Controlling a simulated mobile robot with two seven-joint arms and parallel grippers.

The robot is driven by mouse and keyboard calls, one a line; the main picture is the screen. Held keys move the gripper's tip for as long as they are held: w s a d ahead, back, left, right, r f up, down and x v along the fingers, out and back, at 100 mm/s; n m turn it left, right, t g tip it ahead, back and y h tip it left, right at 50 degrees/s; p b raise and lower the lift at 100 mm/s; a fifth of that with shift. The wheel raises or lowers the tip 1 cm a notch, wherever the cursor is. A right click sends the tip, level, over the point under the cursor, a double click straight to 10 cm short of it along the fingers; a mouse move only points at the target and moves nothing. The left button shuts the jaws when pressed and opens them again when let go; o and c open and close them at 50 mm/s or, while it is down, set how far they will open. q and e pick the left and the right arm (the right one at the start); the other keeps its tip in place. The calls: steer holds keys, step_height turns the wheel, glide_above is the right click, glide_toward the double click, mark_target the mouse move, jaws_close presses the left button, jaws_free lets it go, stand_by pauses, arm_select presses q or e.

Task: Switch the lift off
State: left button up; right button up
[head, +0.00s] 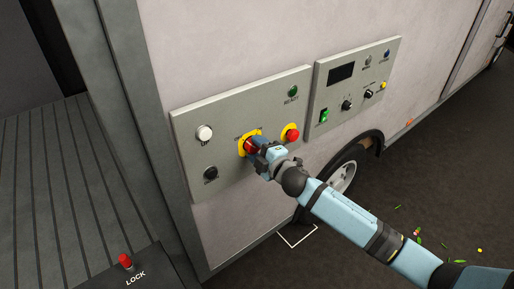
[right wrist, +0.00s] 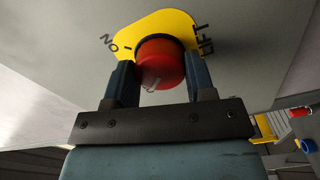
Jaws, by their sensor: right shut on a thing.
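The lift switch is a red rotary knob (head: 248,147) on a yellow plate (head: 241,139), low in the middle of the left grey panel. In the right wrist view the red knob (right wrist: 160,62) sits in front of the yellow plate (right wrist: 178,22), with the word LIFT beside it and a shorter label at the other side. My right gripper (head: 257,148) reaches in from the lower right. Its two fingers stand on either side of the knob and are shut on it. The gripper partly hides the knob in the head view. My left gripper is out of view.
A second red button (head: 291,134) on yellow is close to the right of my gripper. A white button (head: 204,132), a black knob (head: 210,173) and a green READY lamp (head: 293,92) share the panel. Another panel (head: 375,62) adjoins. A red LOCK knob (head: 125,261) is lower left.

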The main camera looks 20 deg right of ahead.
steer(key=shift+n, duration=0.5)
steer(key=o, duration=0.9)
steer(key=shift+o, duration=0.2)
steer(key=shift+s, duration=0.1)
steer(key=shift+s+d+f, duration=0.1)
steer(key=shift+s+d, duration=0.05)
steer(key=shift+s, duration=0.2)
steer(key=b+v, duration=0.3)
steer(key=v, duration=1)
steer(key=shift+w, duration=0.1)
